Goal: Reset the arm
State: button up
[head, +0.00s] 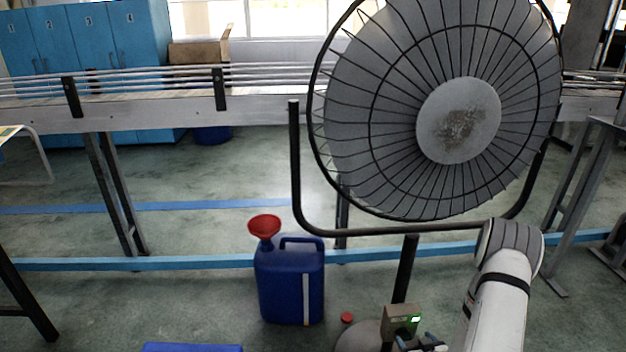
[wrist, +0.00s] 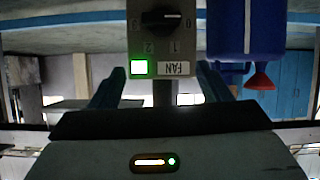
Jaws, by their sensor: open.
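My gripper (head: 424,343) is at the bottom of the head view, just in front of the fan's control box (head: 402,319). In the wrist view, which is upside down, the two fingers of my gripper (wrist: 161,72) are apart with nothing held between them. The control box (wrist: 140,42) lies beyond them, with a black knob (wrist: 160,18), a lit green light (wrist: 138,67) and a FAN label. The knob's white mark seems to point towards 0. My forearm rises at the lower right of the head view.
A large caged fan (head: 458,120) stands close above my arm. A blue jug (head: 290,285) with a red funnel (head: 265,227) stands on the floor to the left. A conveyor (head: 150,112) runs behind.

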jog(key=a+r+g+h+p, duration=0.1)
jog(key=a+r+g+p, duration=0.35)
jog(key=r, duration=1.25)
jog(key=r+g+h+p, duration=0.1)
jog(key=r+p, duration=0.7)
jog(key=r, duration=1)
jog(key=s+a+r+g+p, duration=0.1)
jog(key=s+a+r+p, duration=0.3)
jog(key=s+r, duration=0.3)
jog(key=s+a+r+g+y+p, duration=0.1)
jog(key=s+a+r+g+p, duration=0.1)
jog(key=s+a+r+p, duration=0.2)
jog(key=s+a+r+m+g+p, duration=0.1)
jog(key=s+a+r+p, duration=0.3)
jog(key=s+r, duration=0.6)
notch_tip(320, 180, up, 7)
jog(key=shift+s+f+y, duration=0.1)
jog(key=shift+s+y, duration=0.05)
jog(key=shift+y, duration=0.15)
